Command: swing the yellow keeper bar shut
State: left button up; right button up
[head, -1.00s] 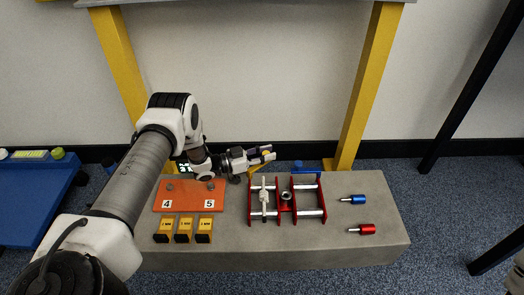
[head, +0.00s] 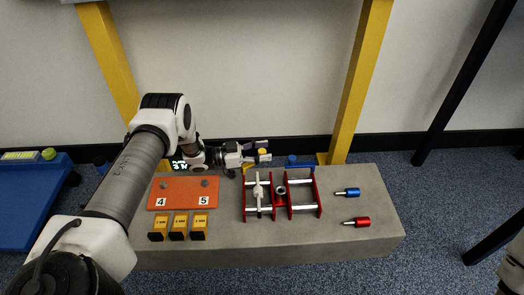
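The red frame (head: 244,205) with silver crossbars stands on the grey bench. A small yellow piece (head: 249,167), likely part of the keeper bar, shows at its back left edge, below my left gripper. A yellow round knob (head: 262,152) shows at the fingertips of my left gripper (head: 263,150); I cannot tell whether it touches them. The fingers are apart, pointing right, above the bench's back edge. Much of the bar is hidden or too small to make out. My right gripper is not in view.
On the grey bench (head: 375,235) are an orange board (head: 180,193) marked 4 and 5, yellow blocks (head: 179,228), a blue-handled pin (head: 350,193) and a red-handled pin (head: 358,222). A blue piece (head: 293,162) is behind the frame. Yellow posts (head: 358,85) rise behind.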

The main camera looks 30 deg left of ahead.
aim_at(262, 150)
pick_arm(q)
notch_tip(262, 150, up, 10)
jog(key=shift+r, duration=0.1)
dwell(0.4)
jog(key=shift+c, duration=0.4)
